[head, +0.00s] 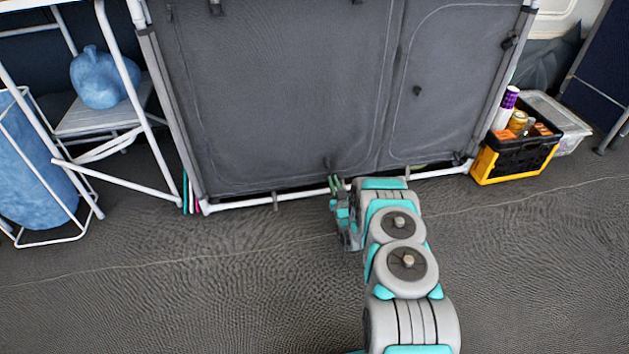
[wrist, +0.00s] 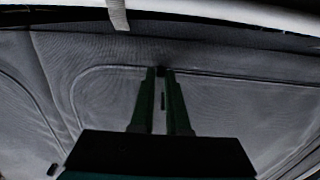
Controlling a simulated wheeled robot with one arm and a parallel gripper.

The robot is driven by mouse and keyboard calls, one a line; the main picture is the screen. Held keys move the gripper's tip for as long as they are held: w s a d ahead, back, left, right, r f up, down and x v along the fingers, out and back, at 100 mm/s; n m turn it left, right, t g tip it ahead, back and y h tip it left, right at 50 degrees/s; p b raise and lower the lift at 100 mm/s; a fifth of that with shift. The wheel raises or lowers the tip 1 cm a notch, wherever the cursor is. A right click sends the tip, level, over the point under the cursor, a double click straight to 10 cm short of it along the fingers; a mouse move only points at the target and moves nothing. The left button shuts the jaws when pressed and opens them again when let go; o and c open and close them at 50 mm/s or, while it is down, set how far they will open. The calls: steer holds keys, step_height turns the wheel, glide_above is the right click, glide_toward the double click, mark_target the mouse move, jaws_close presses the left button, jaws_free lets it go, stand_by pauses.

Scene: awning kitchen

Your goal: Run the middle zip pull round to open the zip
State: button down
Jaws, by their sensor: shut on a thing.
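The grey fabric cupboard (head: 290,80) stands on a white frame, its wide middle panel edged by a pale zip line that also shows in the wrist view (wrist: 235,75). My gripper (head: 335,182) is low at the front of this panel, near its bottom edge. In the wrist view its two green fingers (wrist: 163,74) are shut on a small dark zip pull (wrist: 161,71) at the zip line. The fingers hide much of the pull. The panel looks flat, and I cannot tell how much of the zip is parted.
A black and yellow crate (head: 487,165) with bottles stands right of the cupboard. The floor in front (head: 200,290) is clear.

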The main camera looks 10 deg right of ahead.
steer(key=d, duration=1.5)
steer(key=shift+d, duration=0.3)
steer(key=c, duration=0.9)
jaws_free()
steer(key=shift+d, duration=0.1)
steer(key=s, duration=0.7)
steer(key=shift+s+p, duration=0.35)
steer(key=shift+p, duration=0.1)
